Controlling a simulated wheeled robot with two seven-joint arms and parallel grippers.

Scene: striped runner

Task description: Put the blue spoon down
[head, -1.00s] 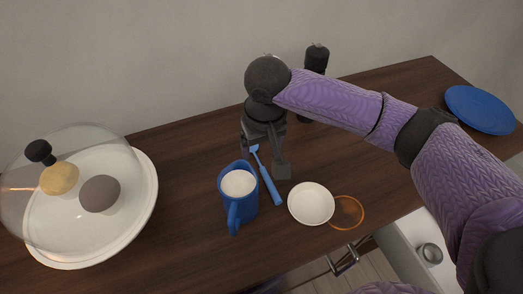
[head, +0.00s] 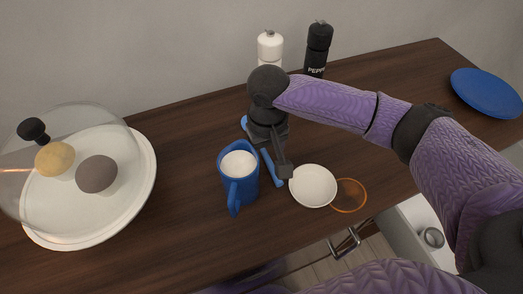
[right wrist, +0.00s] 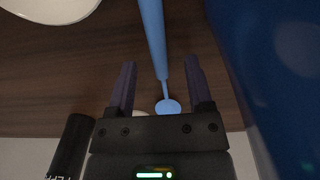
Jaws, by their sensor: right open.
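The blue spoon (head: 270,172) lies on the dark wooden counter, right of the blue mug (head: 238,187), with its middle partly hidden by my right gripper (head: 269,158). In the right wrist view the spoon's handle (right wrist: 152,32) runs between the two parted fingers of my right gripper (right wrist: 160,70), and its round end shows near the palm. The right gripper is open around the spoon, low over the counter. My left gripper is out of view.
A white saucer (head: 313,187) and an orange ring (head: 348,196) are close on the right. A white shaker (head: 270,45) and black pepper shaker (head: 318,48) stand behind. A domed white plate (head: 140,205) is left, a blue plate (head: 487,92) far right.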

